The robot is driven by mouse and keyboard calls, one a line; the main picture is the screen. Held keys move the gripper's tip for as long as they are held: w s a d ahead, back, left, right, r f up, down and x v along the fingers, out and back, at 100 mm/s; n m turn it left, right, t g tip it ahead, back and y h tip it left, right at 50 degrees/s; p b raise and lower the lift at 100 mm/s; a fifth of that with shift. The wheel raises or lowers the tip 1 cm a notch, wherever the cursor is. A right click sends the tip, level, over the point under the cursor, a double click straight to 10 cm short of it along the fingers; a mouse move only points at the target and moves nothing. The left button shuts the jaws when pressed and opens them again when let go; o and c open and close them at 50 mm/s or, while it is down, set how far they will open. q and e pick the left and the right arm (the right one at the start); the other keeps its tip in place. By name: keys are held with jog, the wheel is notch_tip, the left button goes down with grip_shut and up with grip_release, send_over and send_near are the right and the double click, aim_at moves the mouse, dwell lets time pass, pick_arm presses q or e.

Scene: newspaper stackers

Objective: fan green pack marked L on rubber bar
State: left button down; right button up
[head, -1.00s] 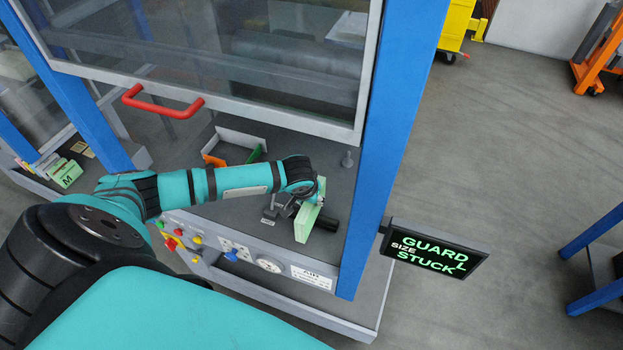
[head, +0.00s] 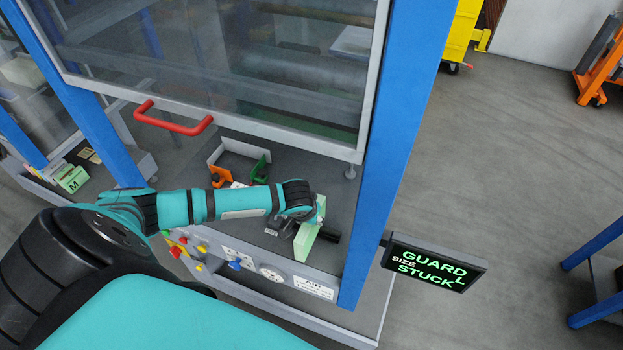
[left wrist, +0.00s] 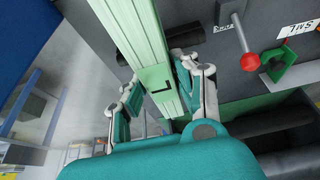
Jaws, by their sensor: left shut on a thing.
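The light green pack (head: 308,241) is held by my left gripper (head: 316,213) at the machine's front ledge. In the left wrist view the pack (left wrist: 145,40) stands between the fingers of the left gripper (left wrist: 160,95), with a dark L on its near end. The fingers are shut on it. The black rubber bar (head: 330,236) shows to the right of the pack in the head view. In the left wrist view the bar (left wrist: 184,34) shows on both sides, behind the pack. Whether they touch is unclear. My right gripper is not in view.
A glazed guard with a red handle (head: 172,128) is above the ledge. Orange (head: 220,174) and green (head: 260,168) brackets stand behind my arm. A blue post (head: 385,160) and a sign (head: 433,263) reading "GUARD STUCK, SIZE L" stand right. Green M packs (head: 72,179) lie far left.

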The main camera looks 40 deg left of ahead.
pick_arm(q)
jog(key=shift+s+f, duration=0.1)
jog(key=shift+s, duration=0.15)
jog(key=shift+s+d, duration=0.2)
jog(key=shift+s, duration=0.3)
jog(key=shift+w, duration=0.1)
jog(key=shift+w+a, duration=0.1)
jog(key=shift+w, duration=0.2)
jog(key=shift+w+a, duration=0.15)
jog(key=shift+w, duration=0.35)
jog(key=shift+w, duration=0.15)
